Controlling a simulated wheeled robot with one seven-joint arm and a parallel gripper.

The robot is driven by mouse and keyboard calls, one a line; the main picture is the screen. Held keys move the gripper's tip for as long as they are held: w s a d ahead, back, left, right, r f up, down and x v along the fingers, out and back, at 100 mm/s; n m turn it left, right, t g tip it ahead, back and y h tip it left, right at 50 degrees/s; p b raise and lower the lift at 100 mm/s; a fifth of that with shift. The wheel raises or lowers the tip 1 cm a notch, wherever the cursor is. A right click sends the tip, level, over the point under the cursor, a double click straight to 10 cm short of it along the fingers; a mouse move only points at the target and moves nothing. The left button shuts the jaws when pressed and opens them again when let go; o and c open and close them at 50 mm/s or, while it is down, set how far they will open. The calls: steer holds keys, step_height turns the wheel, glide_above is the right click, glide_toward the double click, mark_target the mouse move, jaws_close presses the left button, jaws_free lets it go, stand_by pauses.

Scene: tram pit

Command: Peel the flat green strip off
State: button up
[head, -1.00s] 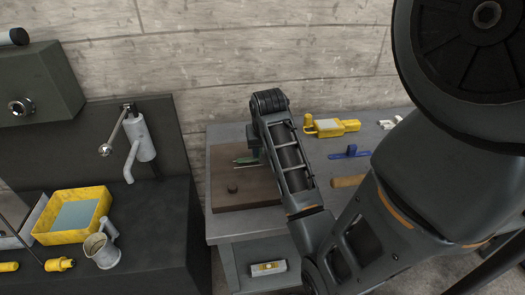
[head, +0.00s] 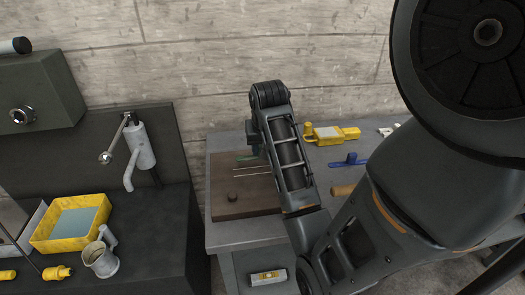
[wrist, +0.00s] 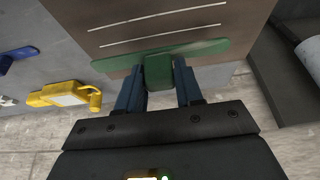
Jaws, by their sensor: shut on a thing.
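The flat green strip (wrist: 205,49) has an upright green tab (wrist: 158,72) in the wrist view. My gripper (wrist: 159,85) is shut on this tab, with a dark blue finger at either side. Two pale parallel lines (wrist: 155,36) show bare on the brown board (wrist: 235,15), and the strip appears lifted clear of them. In the head view the strip (head: 244,158) is a small green sliver beside my wrist, above the brown board (head: 222,170). My arm hides part of it.
A yellow tool (head: 331,134) and a blue tool (head: 348,160) lie on the grey bench to the right. A sink unit with a yellow tray (head: 48,240) and a metal jug (head: 99,258) is left.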

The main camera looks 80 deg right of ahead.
steer(key=shift+r, duration=2.25)
steer(key=shift+s, duration=0.1)
